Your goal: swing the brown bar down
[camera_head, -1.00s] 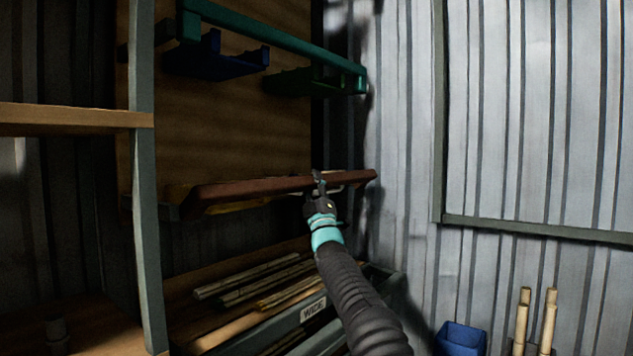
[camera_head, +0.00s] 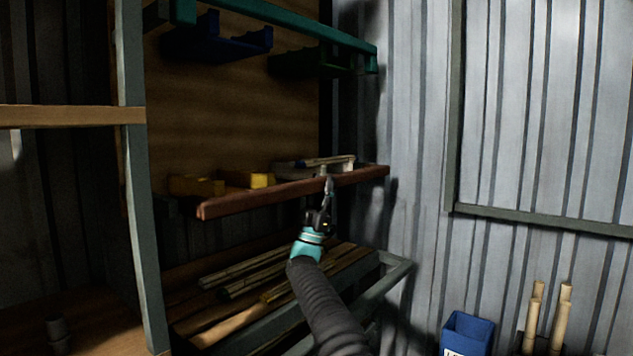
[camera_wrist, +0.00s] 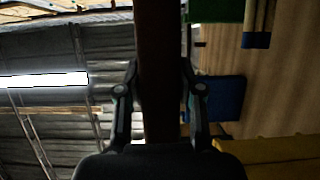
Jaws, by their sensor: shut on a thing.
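The brown bar (camera_head: 262,196) runs across the front of the rack, below the green bar, in the head view. My gripper (camera_head: 327,184) is at the bar toward its right end, reaching up from below and in front. In the wrist view the brown bar (camera_wrist: 159,70) passes between the two fingers of my gripper (camera_wrist: 160,95), which is shut on it. The fingertips themselves are dark and hard to make out. Behind the bar, yellow blocks (camera_head: 196,185) and pale sticks on a light holder (camera_head: 326,161) show.
A green bar (camera_head: 285,32) with a blue holder (camera_head: 217,42) behind it is above. Canes (camera_head: 245,273) lie in a grey-framed tray below. A blue bin (camera_head: 468,333) and upright sticks (camera_head: 548,313) stand at lower right. A grey post (camera_head: 138,190) rises at left.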

